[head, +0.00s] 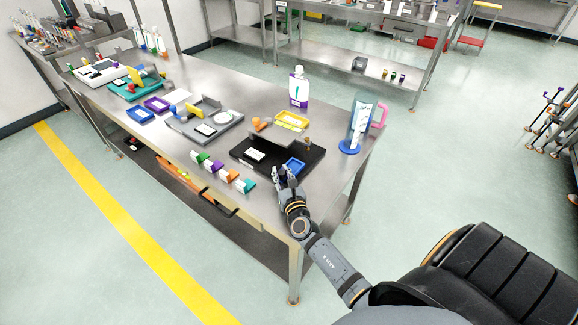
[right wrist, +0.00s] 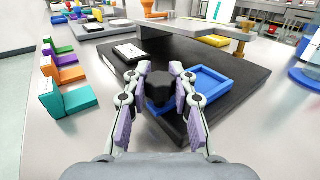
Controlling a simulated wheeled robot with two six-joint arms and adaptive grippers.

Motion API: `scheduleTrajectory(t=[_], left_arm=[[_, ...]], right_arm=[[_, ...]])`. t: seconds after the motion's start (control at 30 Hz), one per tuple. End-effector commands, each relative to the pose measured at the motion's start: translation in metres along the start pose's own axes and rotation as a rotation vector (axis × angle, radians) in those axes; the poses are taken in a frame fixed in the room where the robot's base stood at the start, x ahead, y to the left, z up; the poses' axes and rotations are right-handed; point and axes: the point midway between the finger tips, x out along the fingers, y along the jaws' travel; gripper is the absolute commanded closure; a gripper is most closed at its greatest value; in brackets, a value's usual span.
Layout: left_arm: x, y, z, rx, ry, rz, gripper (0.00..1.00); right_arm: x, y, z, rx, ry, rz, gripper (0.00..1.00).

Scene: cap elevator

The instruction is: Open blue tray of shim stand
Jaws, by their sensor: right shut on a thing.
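The shim stand is a flat black base (head: 257,163) near the right front part of the steel table; it fills the middle of the right wrist view (right wrist: 250,80). Its blue tray (head: 294,165) is a shallow square frame at the stand's front right, also seen in the right wrist view (right wrist: 212,82). A dark knob (right wrist: 187,90) is at the tray's near side. My right gripper (head: 282,173) is at the stand's front edge, its fingers (right wrist: 160,85) shut around the dark knob. They partly hide the tray's near left part. My left gripper is not in view.
Several coloured blocks (head: 222,170) stand left of the gripper along the front edge. A white-and-purple bottle (head: 299,88) and a clear cylinder on a blue base (head: 356,130) stand behind and to the right. A yellow tray (head: 291,120) lies behind the stand.

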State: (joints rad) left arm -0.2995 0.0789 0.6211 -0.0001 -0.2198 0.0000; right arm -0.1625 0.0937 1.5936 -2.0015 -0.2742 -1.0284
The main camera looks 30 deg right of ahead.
Motion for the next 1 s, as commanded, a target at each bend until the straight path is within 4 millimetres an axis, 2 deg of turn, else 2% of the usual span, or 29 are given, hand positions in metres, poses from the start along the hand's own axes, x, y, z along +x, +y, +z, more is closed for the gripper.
scheduleTrajectory(t=[0.13, 0.17, 0.33, 0.67, 0.77, 1.0], left_arm=[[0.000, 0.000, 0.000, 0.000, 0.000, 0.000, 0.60], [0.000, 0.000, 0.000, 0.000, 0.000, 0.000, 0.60], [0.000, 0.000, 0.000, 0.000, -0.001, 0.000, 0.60], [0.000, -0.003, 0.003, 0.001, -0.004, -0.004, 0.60], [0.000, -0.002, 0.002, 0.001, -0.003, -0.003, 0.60], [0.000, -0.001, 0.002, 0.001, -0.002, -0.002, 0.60]], right_arm=[[0.000, -0.002, -0.001, -0.003, 0.001, -0.001, 1.00], [0.000, -0.002, -0.001, -0.003, 0.001, -0.001, 0.72], [0.001, -0.002, -0.001, -0.002, 0.001, -0.001, 0.50], [-0.004, -0.002, -0.001, -0.002, 0.002, 0.000, 0.50], [-0.020, -0.002, -0.002, -0.003, 0.003, -0.001, 0.50], [-0.079, -0.002, -0.002, -0.002, 0.005, -0.001, 0.50]])
